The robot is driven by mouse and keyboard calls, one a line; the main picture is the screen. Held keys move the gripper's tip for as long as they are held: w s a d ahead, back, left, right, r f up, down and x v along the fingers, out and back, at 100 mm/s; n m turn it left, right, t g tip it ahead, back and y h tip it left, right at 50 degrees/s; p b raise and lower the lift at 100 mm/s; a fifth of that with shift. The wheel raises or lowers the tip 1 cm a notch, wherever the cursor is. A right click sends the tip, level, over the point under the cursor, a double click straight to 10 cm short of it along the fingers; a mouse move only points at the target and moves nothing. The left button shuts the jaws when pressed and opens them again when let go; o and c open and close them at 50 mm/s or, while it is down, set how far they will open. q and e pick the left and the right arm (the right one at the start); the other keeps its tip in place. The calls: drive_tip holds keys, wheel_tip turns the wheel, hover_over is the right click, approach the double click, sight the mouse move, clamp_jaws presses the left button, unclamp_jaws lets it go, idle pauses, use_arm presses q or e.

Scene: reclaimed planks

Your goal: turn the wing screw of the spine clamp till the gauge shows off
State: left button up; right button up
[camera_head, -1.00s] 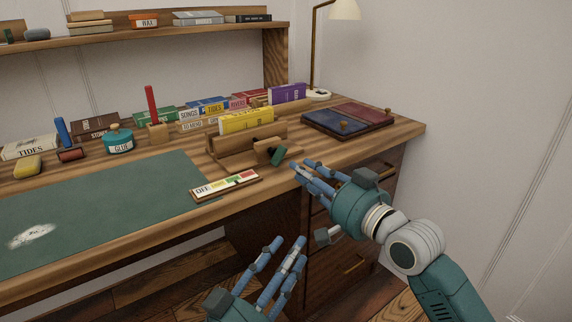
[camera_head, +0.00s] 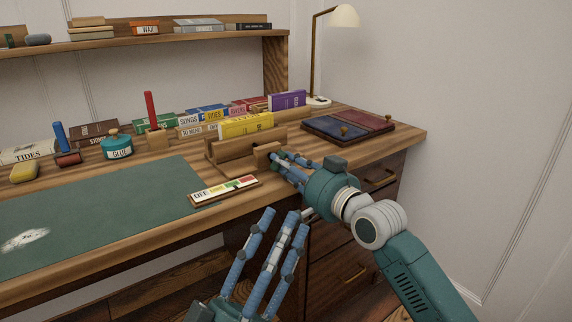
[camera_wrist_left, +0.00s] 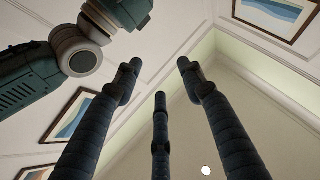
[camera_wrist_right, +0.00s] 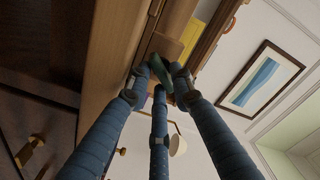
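The wooden spine clamp (camera_head: 232,152) stands near the desk's front edge, with the yellow book (camera_head: 245,126) upright at it. The gauge (camera_head: 222,189) lies in front, with OFF at its left end and coloured fields to the right; its pointer is too small to read surely, but is not seen at OFF. My right gripper (camera_head: 276,160) has its fingertips at the clamp's right end, covering the wing screw in the head view. In the right wrist view the green wing screw (camera_wrist_right: 160,72) lies among the fingertips; their grip is unclear. My left gripper (camera_head: 283,220) is open and empty, below the desk front.
A green mat (camera_head: 110,210) covers the desk's left front. A blue and red folder (camera_head: 350,124) lies right of the clamp. A lamp (camera_head: 318,60) stands at the back right.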

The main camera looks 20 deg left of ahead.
clamp_jaws()
